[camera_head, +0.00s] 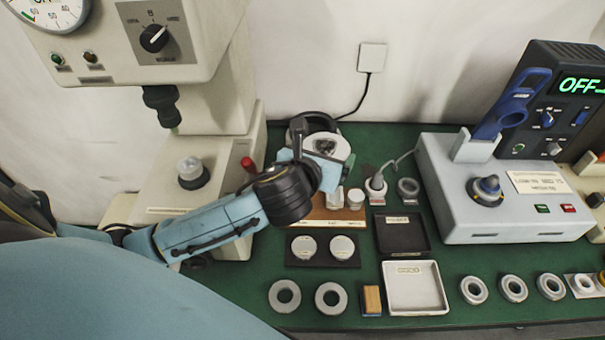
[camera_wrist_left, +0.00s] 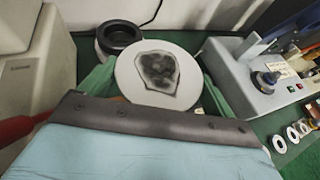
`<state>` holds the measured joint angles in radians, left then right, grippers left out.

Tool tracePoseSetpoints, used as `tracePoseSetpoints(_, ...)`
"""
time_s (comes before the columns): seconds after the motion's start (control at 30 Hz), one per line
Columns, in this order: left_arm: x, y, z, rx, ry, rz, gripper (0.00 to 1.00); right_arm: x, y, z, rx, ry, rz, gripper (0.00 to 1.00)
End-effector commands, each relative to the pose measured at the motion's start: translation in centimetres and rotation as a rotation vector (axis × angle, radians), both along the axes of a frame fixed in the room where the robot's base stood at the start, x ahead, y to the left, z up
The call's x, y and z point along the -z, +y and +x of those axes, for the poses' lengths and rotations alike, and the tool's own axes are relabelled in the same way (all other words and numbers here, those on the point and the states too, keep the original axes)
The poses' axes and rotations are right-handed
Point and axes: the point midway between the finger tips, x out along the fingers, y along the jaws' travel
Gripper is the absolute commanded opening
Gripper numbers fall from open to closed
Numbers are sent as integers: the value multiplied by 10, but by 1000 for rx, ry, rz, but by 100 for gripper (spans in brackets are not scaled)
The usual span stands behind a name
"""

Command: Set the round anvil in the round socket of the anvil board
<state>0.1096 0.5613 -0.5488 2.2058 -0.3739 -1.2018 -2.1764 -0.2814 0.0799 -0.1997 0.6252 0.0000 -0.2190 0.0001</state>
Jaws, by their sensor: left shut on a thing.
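My left gripper (camera_head: 322,168) is shut on a round, pale disc, the round anvil (camera_head: 340,146), whose top carries a dark grey patch. The anvil also shows in the left wrist view (camera_wrist_left: 128,78), just beyond the gripper body. The brown anvil board (camera_head: 318,222) lies below and nearer the front, partly covered by my gripper and wrist. Two small pale cylinders (camera_head: 356,198) stand at the board's right part. The round socket is hidden, and I cannot tell the gap between anvil and board. My right gripper is not in view.
A black ring-shaped thing (camera_wrist_left: 118,36) stands behind the anvil. The cream press (camera_head: 215,150) is at left, with a red-tipped lever (camera_head: 248,163). The grey heater box (camera_head: 505,215) is at right. Trays, discs and several rings occupy the front of the green mat.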

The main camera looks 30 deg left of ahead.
Motion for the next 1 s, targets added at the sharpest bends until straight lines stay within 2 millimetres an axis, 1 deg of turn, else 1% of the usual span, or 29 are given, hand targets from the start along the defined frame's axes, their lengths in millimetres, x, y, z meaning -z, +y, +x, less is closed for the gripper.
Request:
tracePoseSetpoints(0.03, 0, 10, 11, -60, 4, -4, 46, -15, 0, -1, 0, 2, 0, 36)
tracePoseSetpoints(0.07, 5, 16, 16, -93, 5, -5, 46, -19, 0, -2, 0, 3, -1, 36)
tracePoseSetpoints(0.17, 28, 36, 27, -196, 9, -4, 46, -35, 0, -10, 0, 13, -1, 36)
tracePoseSetpoints(0.2, 39, 43, 28, -230, 11, -5, 46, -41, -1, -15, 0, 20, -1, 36)
tracePoseSetpoints(0.33, 77, 55, 23, -303, 9, -4, 46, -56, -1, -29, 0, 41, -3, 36)
tracePoseSetpoints(0.4, 95, 57, 18, -323, 8, -4, 46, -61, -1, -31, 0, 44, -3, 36)
tracePoseSetpoints(0.5, 114, 57, 11, -337, 4, -2, 46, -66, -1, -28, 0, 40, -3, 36)
tracePoseSetpoints(0.6, 124, 56, 7, -342, -1, -2, 46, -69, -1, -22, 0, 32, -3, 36)
tracePoseSetpoints(0.77, 132, 56, 4, -344, -4, -1, 46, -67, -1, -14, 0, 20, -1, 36)
tracePoseSetpoints(1.0, 145, 56, 4, -344, -4, -1, 46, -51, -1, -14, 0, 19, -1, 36)
